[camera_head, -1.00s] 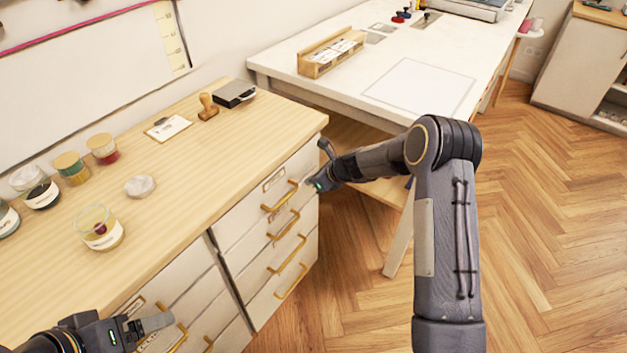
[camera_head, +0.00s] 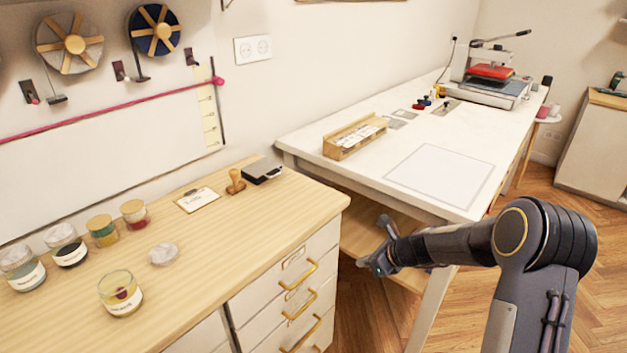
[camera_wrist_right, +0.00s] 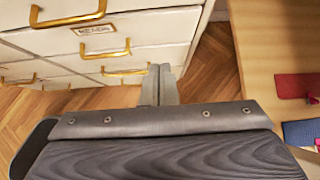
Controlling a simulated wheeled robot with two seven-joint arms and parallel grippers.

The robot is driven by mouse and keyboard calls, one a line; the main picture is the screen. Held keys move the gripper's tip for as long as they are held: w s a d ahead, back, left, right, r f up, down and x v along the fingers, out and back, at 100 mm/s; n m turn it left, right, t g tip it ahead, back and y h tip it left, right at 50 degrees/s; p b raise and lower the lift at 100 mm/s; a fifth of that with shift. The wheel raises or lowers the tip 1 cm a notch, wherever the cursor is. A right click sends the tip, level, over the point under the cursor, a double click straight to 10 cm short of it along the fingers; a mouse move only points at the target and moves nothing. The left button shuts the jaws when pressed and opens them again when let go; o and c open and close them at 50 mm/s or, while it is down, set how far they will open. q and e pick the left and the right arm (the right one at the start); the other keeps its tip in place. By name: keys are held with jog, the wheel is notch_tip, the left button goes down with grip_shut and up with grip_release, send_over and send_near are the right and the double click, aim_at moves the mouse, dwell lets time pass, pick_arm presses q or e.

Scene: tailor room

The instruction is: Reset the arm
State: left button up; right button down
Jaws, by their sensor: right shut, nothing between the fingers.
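My right arm (camera_head: 540,240) comes in from the lower right of the head view. Its gripper (camera_head: 372,262) hangs in the gap between the wooden-topped drawer cabinet and the white table, below their tops and to the right of the drawer fronts. The right wrist view shows this gripper's fingers (camera_wrist_right: 160,84) together and empty, with the cabinet's drawer fronts (camera_wrist_right: 130,45) and brass handles beyond them. The gripper appears apart from the drawers. My left gripper is out of the head view.
The cabinet top (camera_head: 215,240) holds jars, a wooden stamp (camera_head: 235,182) and an ink pad (camera_head: 262,170). The white table (camera_head: 370,172) carries a wooden box (camera_head: 354,137) and a heat press (camera_head: 490,85). A wooden shelf (camera_head: 362,236) lies under it, close to my right gripper. Floor is open at right.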

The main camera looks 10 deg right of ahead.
jog(key=s+a+r+n+p, duration=0.3)
jog(key=s+r+n+p, duration=0.2)
jog(key=s+r+n, duration=1.2)
jog(key=s+r+n+h+p, duration=0.1)
jog(key=s+n, duration=0.3)
jog(key=s, duration=0.6)
jog(key=s+r+n+g+h+p, duration=0.1)
jog(key=s+r+n, duration=0.3)
jog(key=s, duration=0.5)
jog(key=shift+s+d+n+p, duration=0.15)
jog(key=shift+s+n+p, duration=0.25)
jog(key=shift+n, duration=0.2)
